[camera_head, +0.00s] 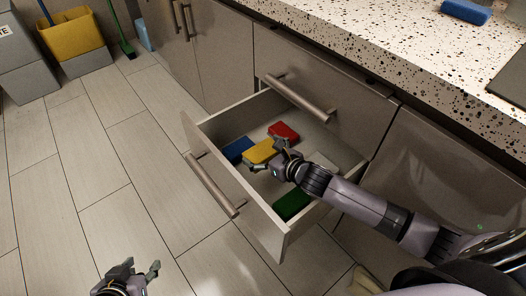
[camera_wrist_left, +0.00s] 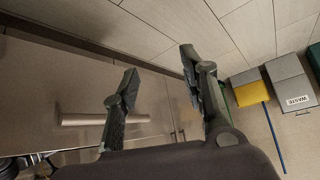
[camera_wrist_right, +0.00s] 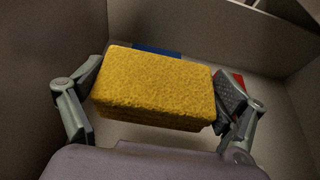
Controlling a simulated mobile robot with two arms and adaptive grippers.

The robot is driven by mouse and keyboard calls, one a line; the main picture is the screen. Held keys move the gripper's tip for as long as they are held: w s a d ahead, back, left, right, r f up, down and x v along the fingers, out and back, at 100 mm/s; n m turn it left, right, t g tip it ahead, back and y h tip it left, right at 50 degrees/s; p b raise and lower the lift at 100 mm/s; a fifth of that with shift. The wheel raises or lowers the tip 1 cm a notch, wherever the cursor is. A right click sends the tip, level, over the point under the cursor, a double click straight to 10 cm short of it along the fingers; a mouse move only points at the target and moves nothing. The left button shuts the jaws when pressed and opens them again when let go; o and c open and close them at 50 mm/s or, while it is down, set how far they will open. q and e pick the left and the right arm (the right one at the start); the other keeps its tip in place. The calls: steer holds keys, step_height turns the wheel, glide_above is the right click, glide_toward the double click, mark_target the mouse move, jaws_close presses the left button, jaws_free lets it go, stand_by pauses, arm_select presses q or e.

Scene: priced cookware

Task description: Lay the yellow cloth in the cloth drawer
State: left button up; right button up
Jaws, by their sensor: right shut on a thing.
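The cloth drawer (camera_head: 236,184) stands pulled open below the counter. The yellow cloth (camera_head: 258,151), a folded block, is inside the drawer's outline, between a blue cloth (camera_head: 238,149) and a red cloth (camera_head: 283,131). My right gripper (camera_head: 270,158) reaches into the drawer and is shut on the yellow cloth. In the right wrist view the yellow cloth (camera_wrist_right: 155,88) fills the space between both fingers; whether it touches the drawer floor is hidden. My left gripper (camera_head: 137,275) is open and empty, low over the floor; its spread fingers show in the left wrist view (camera_wrist_left: 157,95).
A green cloth (camera_head: 292,204) and a pale cloth (camera_head: 322,160) also lie in the drawer. The speckled counter (camera_head: 400,50) is above, with a blue block (camera_head: 466,11) on it. A yellow bin (camera_head: 75,33) stands at the far left.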

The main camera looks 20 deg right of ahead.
steer(key=shift+f+b, duration=0.75)
steer(key=shift+f, duration=0.05)
steer(key=shift+f+b, duration=0.65)
arm_select(q)
steer(key=w+d+r+t+h, duration=0.2)
steer(key=w+d+r+t, duration=0.1)
steer(key=w+r+t, duration=0.4)
steer(key=shift+w+d+r, duration=0.3)
steer(key=shift+w+r, duration=0.4)
steer(key=shift+r, duration=0.4)
arm_select(e)
steer(key=shift+f, duration=0.2)
steer(key=o, duration=0.9)
steer(key=v, duration=0.7)
steer(key=shift+s+d+r, duration=0.1)
steer(key=shift+s+r, duration=0.05)
steer(key=shift+s, duration=0.05)
